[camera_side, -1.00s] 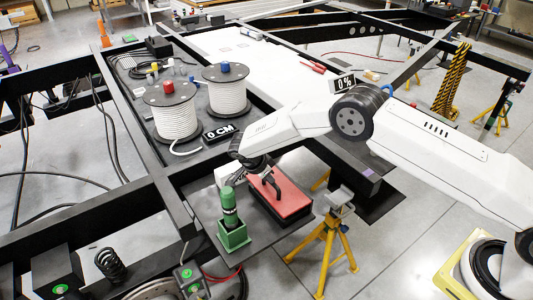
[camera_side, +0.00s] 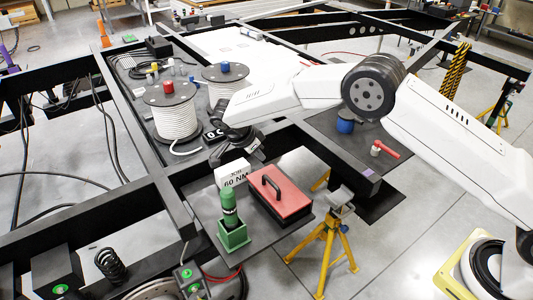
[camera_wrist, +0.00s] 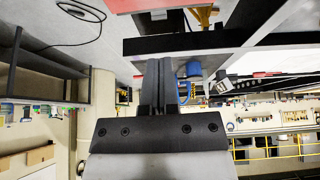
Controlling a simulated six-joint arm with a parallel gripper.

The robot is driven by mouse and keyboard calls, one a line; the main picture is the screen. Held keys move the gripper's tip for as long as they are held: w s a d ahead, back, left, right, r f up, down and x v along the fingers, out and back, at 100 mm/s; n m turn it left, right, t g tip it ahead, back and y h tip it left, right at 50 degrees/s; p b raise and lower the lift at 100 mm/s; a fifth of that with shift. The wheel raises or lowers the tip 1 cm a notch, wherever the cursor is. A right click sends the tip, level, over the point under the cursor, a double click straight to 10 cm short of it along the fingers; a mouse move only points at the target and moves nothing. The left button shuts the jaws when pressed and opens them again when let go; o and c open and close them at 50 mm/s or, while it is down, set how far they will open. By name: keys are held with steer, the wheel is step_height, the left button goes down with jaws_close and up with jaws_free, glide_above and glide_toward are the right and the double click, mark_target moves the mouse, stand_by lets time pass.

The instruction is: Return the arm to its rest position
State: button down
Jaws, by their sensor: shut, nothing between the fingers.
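My gripper (camera_side: 254,152) is shut and empty in the side view, raised above the frame beam behind the red-lidded box. In the wrist view its two fingers (camera_wrist: 159,84) lie together with nothing between them. My arm reaches in from the right, its forearm extended over the chassis. The red-lidded box (camera_side: 290,198) sits on a dark shelf, its black handle (camera_side: 271,188) clear of my fingers.
A green holder with a green cylinder (camera_side: 233,228) and a white "JOB 60 NM" card (camera_side: 233,177) stand near the box. Two cable reels (camera_side: 176,118) stand at the left. A yellow stand (camera_side: 328,235) is in front. A blue object (camera_side: 346,124) and red-handled tool (camera_side: 384,150) lie at the right.

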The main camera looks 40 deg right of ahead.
steer(key=shift+v, duration=1.05)
steer(key=s+d+r+n+t+y, duration=0.1)
steer(key=s+d+n, duration=0.3)
steer(key=s, duration=0.5)
steer(key=s+d+r+n+t+y, duration=0.1)
steer(key=s+d+r+n+y, duration=0.1)
steer(key=s+n, duration=0.6)
steer(key=s+d+r+n+y, duration=0.2)
steer(key=s+d+n, duration=0.3)
steer(key=s, duration=0.6)
steer(key=shift+d+r+n+t+y, duration=0.3)
steer(key=shift+d+n+t+y, duration=0.1)
steer(key=shift+d, duration=0.5)
